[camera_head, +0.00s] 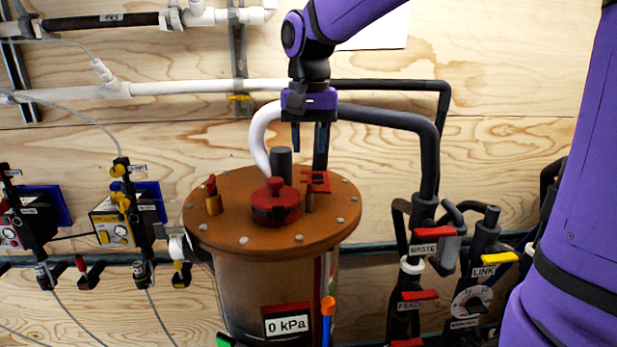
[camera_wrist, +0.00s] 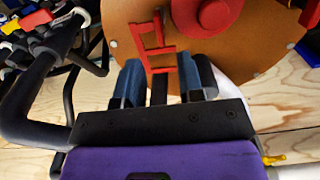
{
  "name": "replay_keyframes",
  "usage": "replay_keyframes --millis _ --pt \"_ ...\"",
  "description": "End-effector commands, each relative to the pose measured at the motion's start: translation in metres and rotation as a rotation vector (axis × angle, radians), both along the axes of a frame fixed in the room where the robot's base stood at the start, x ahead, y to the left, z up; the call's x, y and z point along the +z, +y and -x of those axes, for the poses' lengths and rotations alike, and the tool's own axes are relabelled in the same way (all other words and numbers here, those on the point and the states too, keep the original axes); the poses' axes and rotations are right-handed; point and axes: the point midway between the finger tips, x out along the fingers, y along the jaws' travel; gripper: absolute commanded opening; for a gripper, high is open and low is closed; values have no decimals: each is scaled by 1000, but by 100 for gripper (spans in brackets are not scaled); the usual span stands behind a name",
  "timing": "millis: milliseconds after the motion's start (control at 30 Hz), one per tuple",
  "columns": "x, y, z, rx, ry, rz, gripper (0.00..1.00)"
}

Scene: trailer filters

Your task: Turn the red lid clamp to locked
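The brown round tank lid (camera_head: 235,230) carries a red bracket-shaped piece (camera_head: 317,181) at its back right, which looks like the lid clamp. I cannot read from it whether it is locked. A round red cap (camera_head: 275,208) sits near the lid's middle, and a small red-tipped brass fitting (camera_head: 212,195) is at its left. My gripper (camera_head: 308,150) points down above the back of the lid, open and empty. In the wrist view the red bracket (camera_wrist: 157,45) shows just beyond and between my open fingers (camera_wrist: 163,80), apparently apart from them.
A dark pipe (camera_head: 400,120) runs at the right to the valves with red WASTE (camera_head: 433,232), red FEED (camera_head: 418,295) and yellow LINK (camera_head: 495,258) handles. The tank display (camera_head: 287,324) reads 0 kPa.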

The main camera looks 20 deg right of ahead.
Motion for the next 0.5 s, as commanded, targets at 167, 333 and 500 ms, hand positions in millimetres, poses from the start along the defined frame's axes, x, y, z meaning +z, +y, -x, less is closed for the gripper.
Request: replay_keyframes --millis 167,333,500 --pt "-34 0 1 0 4 1 35" --pt "-57 0 0 0 1 1 35" --pt "-70 0 0 0 1 0 35"
